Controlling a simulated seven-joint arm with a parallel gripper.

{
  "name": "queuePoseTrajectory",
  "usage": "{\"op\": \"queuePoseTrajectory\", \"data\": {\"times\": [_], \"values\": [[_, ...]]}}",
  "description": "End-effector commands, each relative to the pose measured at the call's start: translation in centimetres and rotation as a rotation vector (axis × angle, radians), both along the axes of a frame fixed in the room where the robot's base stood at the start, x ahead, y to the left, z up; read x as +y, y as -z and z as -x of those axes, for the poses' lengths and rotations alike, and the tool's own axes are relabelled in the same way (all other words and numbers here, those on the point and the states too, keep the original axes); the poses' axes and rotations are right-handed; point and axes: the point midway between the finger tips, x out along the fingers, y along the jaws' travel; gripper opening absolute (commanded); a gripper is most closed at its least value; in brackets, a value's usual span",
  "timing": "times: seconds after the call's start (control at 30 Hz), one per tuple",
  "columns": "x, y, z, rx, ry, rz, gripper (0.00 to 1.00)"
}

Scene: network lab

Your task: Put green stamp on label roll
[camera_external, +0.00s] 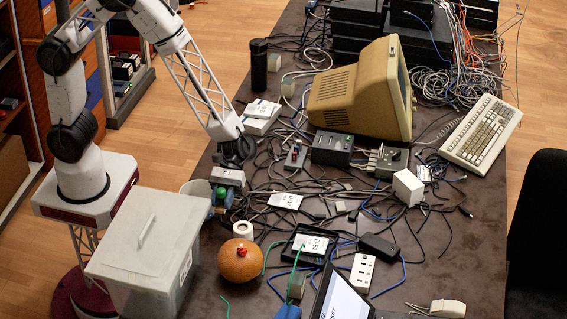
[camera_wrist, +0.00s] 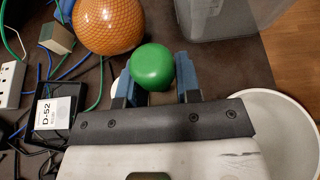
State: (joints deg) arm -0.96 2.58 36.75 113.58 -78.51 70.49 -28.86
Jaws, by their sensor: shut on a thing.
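The green stamp (camera_wrist: 153,66) has a round green knob and sits between the blue fingers of my gripper (camera_wrist: 155,82), which is shut on it. In the external view the green stamp (camera_external: 221,191) shows small at the fingers of my gripper (camera_external: 222,200). The label roll (camera_external: 243,229) is a small white roll standing on the table, just right of and nearer the camera than my gripper. In the wrist view only a white sliver beside the left finger shows, probably the label roll (camera_wrist: 117,86); the rest is hidden.
An orange textured ball (camera_external: 240,261) stands close by the roll. A grey lidded bin (camera_external: 150,250) is to the left, and a white round bin (camera_wrist: 285,120) is beside the table. Cables, a black tray (camera_external: 306,246) and a power strip (camera_external: 362,272) crowd the right.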

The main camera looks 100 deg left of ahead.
Motion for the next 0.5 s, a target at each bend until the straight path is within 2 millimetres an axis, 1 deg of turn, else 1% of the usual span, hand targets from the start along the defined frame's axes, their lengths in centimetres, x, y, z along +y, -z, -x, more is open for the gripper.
{"op": "queuePoseTrajectory", "data": {"times": [0.03, 0.1, 0.3, 0.4, 0.5], "values": [[-0.2, 0.1, -0.9, 0.000, 0.000, 0.000, 0.07], [-0.5, 0.2, -2.0, 0.000, 0.000, 0.000, 0.07], [-1.3, 0.5, -4.8, 0.000, 0.000, 0.000, 0.07], [-1.5, 0.6, -5.8, 0.001, 0.000, 0.000, 0.07], [-1.6, 0.6, -6.4, 0.001, 0.000, 0.000, 0.07]]}}
